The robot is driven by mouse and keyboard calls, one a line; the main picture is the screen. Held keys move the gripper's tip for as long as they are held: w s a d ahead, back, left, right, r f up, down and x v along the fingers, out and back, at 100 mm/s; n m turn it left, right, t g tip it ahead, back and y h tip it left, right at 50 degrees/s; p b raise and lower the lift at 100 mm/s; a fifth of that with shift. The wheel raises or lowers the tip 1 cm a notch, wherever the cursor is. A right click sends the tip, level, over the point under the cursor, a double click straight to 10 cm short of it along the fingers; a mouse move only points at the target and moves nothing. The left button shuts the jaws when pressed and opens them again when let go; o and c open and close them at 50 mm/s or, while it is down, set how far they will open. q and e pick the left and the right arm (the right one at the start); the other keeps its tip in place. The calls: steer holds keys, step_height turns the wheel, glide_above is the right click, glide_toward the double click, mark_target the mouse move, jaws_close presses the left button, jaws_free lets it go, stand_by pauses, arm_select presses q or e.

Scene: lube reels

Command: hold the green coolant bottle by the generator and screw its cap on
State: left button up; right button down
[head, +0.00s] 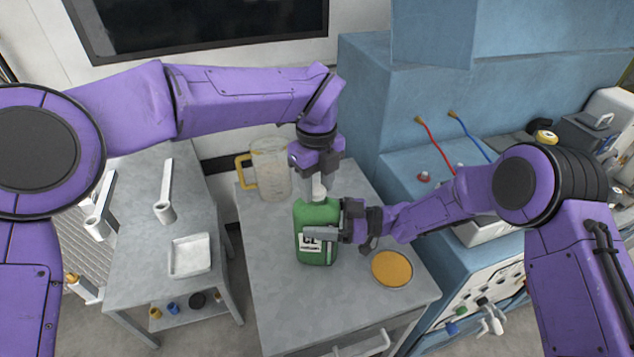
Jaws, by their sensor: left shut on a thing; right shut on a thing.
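The green coolant bottle (316,213) stands upright on the grey table, with a white label on its front. My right gripper (325,235) reaches in from the right and is shut around the bottle's body at mid height. My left gripper (317,184) points down from above and is shut on the pale cap (318,191) at the bottle's neck. The cap is partly hidden between the fingers. I cannot tell whether its thread is engaged.
A clear jug (271,168) with a yellow handle stands behind the bottle. A round orange-topped dish (392,268) lies at the right. A blue cabinet (372,110) rises behind. A side table with a white tray (190,256) is at the left. The table front is clear.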

arm_select(q)
steer(key=m, duration=0.4)
steer(key=shift+m, duration=0.4)
steer(key=m, duration=0.3)
steer(key=shift+m, duration=0.3)
steer(key=m, duration=0.6)
steer(key=o, duration=1.2)
steer(key=shift+o, duration=0.2)
step_height(320, 180, up, 12)
